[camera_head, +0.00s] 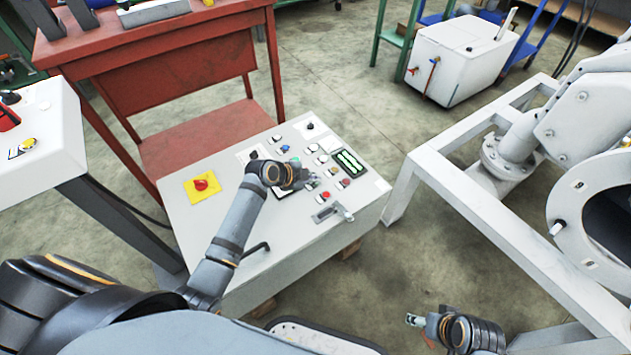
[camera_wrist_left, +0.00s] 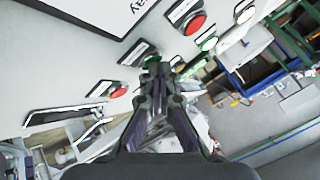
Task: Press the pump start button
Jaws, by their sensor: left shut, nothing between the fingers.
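The grey control panel (camera_head: 230,220) carries several buttons and switches. My left gripper (camera_head: 312,184) is over its right part, fingers shut and empty. In the left wrist view the closed fingertips (camera_wrist_left: 161,76) are at a green button (camera_wrist_left: 153,60), which they partly hide. I cannot tell whether they touch it. The labels are not readable, so I cannot tell which is pump start. My right gripper (camera_head: 415,320) is low, away from the panel.
A red knob on a yellow plate (camera_head: 201,185) is at the panel's left. A lever switch (camera_head: 335,211) sits near its right front. A red table (camera_head: 170,55) stands behind. A white machine frame (camera_head: 470,215) is to the right, with clear floor between.

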